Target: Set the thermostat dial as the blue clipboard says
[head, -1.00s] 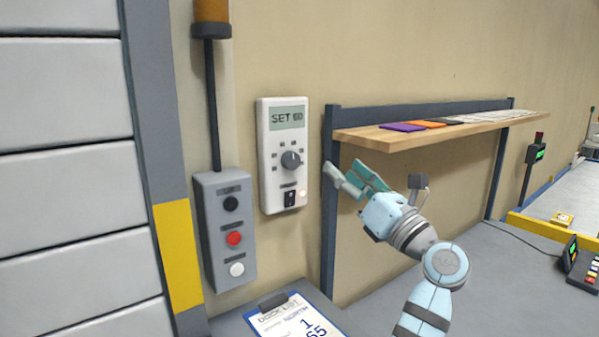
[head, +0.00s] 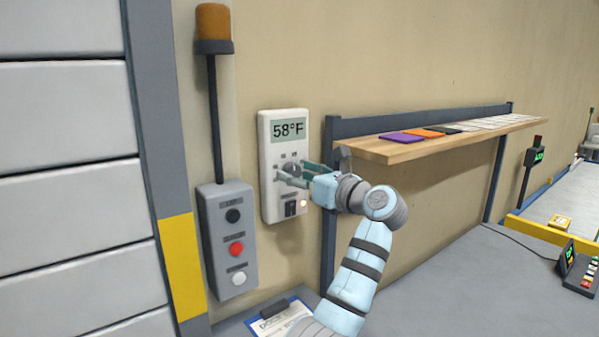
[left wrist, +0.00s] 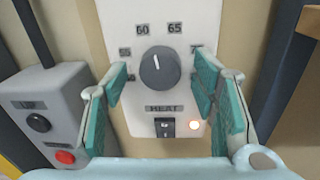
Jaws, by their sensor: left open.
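The white thermostat (head: 270,205) hangs on the wall, and its screen (head: 288,130) reads 58°F. A lit lamp (left wrist: 194,125) sits beside the HEAT switch (left wrist: 165,127). My left gripper (head: 290,175) is open in front of the dial. In the left wrist view its fingers stand on either side of the dial, with gaps. The blue clipboard (head: 268,325) lies at the bottom of the head view, its sheet mostly hidden by my left arm. My right gripper is out of view.
A grey box (head: 229,262) with black, red and white buttons is on the wall left of the thermostat. A wooden shelf (head: 400,153) with coloured cards juts out at right above the grey counter (head: 450,285). A dark post stands close to the thermostat's right.

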